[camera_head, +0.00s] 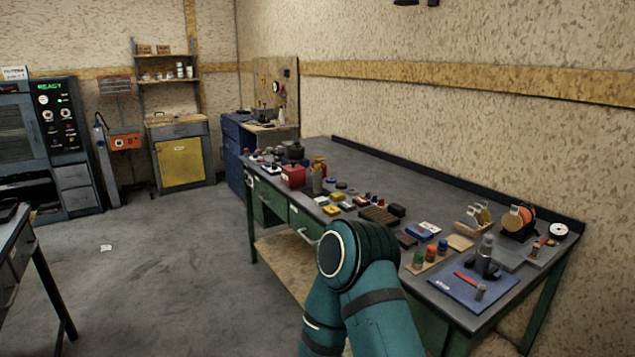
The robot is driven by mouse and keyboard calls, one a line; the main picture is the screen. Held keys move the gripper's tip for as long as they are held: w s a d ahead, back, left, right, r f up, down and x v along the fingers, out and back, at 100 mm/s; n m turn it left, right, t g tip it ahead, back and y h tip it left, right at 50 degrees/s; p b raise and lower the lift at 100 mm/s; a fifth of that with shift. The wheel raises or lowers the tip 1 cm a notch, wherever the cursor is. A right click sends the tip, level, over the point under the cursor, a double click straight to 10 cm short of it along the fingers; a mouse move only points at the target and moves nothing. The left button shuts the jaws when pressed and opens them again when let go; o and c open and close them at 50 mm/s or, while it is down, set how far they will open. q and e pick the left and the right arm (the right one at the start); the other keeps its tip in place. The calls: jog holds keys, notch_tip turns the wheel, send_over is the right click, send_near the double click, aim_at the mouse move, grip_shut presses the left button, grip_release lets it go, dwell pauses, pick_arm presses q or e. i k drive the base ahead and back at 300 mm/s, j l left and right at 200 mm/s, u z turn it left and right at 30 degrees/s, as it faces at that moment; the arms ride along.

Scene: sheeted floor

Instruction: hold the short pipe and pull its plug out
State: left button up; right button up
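I cannot pick out the short pipe or its plug for certain. A grey upright cylindrical piece (487,246) stands on a blue mat (448,286) at the near right end of the workbench. Either is too small to identify. One of my teal arms rises from the bottom centre, its elbow in front of the bench edge.
The long workbench (370,170) runs along the right wall, with many small items along its near edge. A red-handled tool (467,279) lies on the blue mat. Another table (14,250) stands at left. The floor (165,270) between them is mostly clear.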

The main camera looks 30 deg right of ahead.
aim_at(316, 176)
jog(key=i+z, duration=0.1)
jog(key=z, duration=0.3)
jog(key=i+z, duration=0.15)
jog(key=z, duration=0.2)
jog(key=i+j+z, duration=0.1)
jog(key=z, duration=0.3)
jog(key=i+j+z, duration=0.5)
jog(key=j, duration=0.35)
jog(key=i+j, duration=0.3)
jog(key=j, duration=0.15)
jog(key=i+j+z, duration=0.15)
jog(key=i+j, duration=0.2)
jog(key=j, duration=0.1)
